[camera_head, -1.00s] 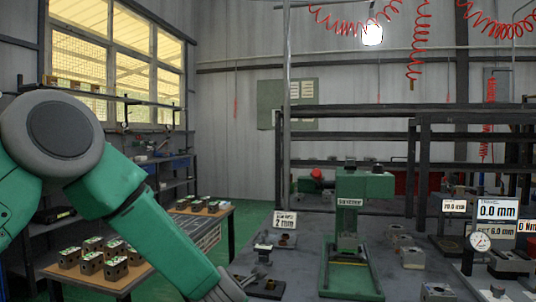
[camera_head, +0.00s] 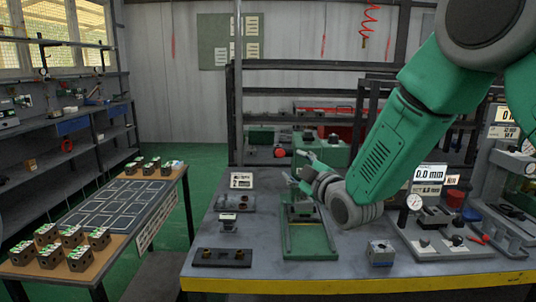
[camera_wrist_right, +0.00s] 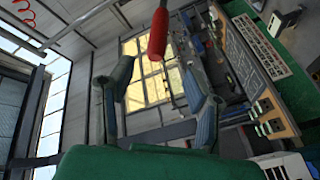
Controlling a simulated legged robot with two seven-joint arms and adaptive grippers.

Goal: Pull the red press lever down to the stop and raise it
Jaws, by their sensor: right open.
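The green press (camera_head: 310,238) stands on the grey workbench, its upper part largely covered by my right arm. The red knob of its lever (camera_head: 280,153) shows just left of the press head. In the right wrist view the lever's red grip (camera_wrist_right: 158,33) hangs in the gap between the two fingers, toward their tips. My right gripper (camera_head: 297,170) is beside the press head, close to the lever. Its fingers (camera_wrist_right: 160,78) are spread apart in the wrist view, with nothing clamped; I cannot tell whether either touches the grip. My left gripper is out of view.
The grey workbench (camera_head: 225,272) has a yellow front edge. A dial gauge stand (camera_head: 414,203) and small metal blocks (camera_head: 380,252) are right of the press; a dark fixture plate (camera_head: 222,257) lies left. A side table (camera_head: 125,212) with several valve blocks stands at left.

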